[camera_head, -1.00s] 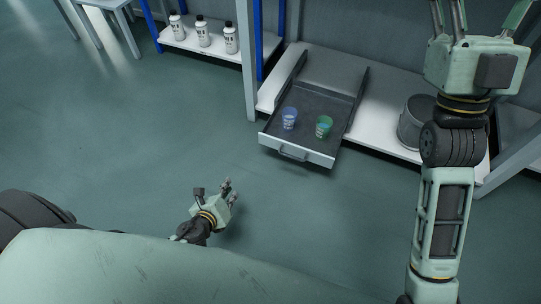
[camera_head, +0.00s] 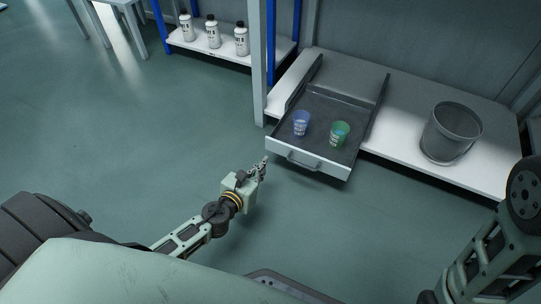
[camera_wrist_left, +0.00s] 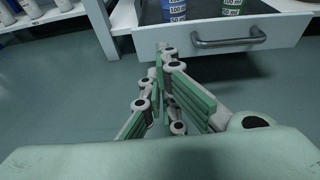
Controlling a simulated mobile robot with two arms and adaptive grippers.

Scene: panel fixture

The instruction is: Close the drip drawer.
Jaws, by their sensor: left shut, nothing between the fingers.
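The drip drawer (camera_head: 333,111) is pulled out from the white lower shelf in the head view. It is a dark tray with a white front (camera_head: 308,158) and a grey bar handle (camera_head: 303,162). A blue cup (camera_head: 301,122) and a green cup (camera_head: 340,133) stand inside it. My left gripper (camera_head: 264,165) is shut and empty, just left of and in front of the drawer front, apart from it. In the left wrist view its fingers (camera_wrist_left: 165,62) point at the left part of the drawer front (camera_wrist_left: 225,38), with the handle (camera_wrist_left: 228,40) to their right. My right gripper is out of view.
A grey bucket (camera_head: 451,132) stands on the white shelf (camera_head: 408,150) right of the drawer. A grey post (camera_head: 258,65) rises at the drawer's left. Several white bottles (camera_head: 213,34) stand on another shelf behind. The floor in front is clear.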

